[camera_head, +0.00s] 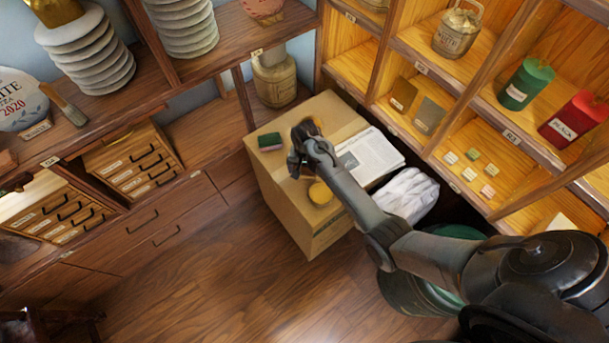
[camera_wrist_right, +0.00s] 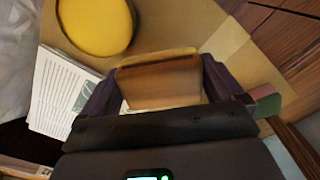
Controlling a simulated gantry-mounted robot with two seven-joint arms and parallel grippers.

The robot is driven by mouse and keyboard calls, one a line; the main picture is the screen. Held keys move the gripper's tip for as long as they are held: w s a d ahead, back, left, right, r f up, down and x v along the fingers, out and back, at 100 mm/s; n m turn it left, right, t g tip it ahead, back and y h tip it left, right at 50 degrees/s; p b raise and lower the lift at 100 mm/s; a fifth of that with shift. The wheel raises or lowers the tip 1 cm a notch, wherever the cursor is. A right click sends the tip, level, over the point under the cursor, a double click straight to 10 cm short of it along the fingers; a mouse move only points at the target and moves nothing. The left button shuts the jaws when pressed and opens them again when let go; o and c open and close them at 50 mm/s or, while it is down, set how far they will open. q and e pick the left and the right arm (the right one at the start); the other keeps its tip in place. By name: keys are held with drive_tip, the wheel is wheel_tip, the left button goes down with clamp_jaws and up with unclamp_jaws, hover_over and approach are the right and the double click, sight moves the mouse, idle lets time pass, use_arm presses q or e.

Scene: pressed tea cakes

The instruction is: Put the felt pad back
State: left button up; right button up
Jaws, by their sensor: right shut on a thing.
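My right gripper (camera_head: 298,158) is over the cardboard box (camera_head: 283,207). In the right wrist view its fingers (camera_wrist_right: 160,88) are shut on a flat tan-brown block (camera_wrist_right: 160,78), which may be the felt pad; I cannot tell for sure. My gripper mostly hides the block in the head view. A round yellow pad (camera_head: 320,192) lies on the box top beside the gripper; it also shows in the right wrist view (camera_wrist_right: 95,22). A small green-topped block (camera_head: 270,142) lies near the box's left corner. My left gripper is not in view.
Printed sheets (camera_head: 373,155) lie on the box's right side. A crumpled white bag (camera_head: 408,195) is beside the box. The lit shelves (camera_head: 440,66) at right hold a tan card (camera_head: 403,94), a grey card (camera_head: 430,115) and canisters. The floor (camera_head: 220,270) in front is open.

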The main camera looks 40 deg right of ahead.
sight(305, 174)
drive_tip(key=shift+a+f+b, duration=0.1)
drive_tip(key=shift+f+b, duration=0.6)
drive_tip(key=shift+f, duration=1.4)
drive_tip(key=shift+f, duration=0.2)
drive_tip(key=o, duration=1)
drive_tip(key=shift+r, duration=0.15)
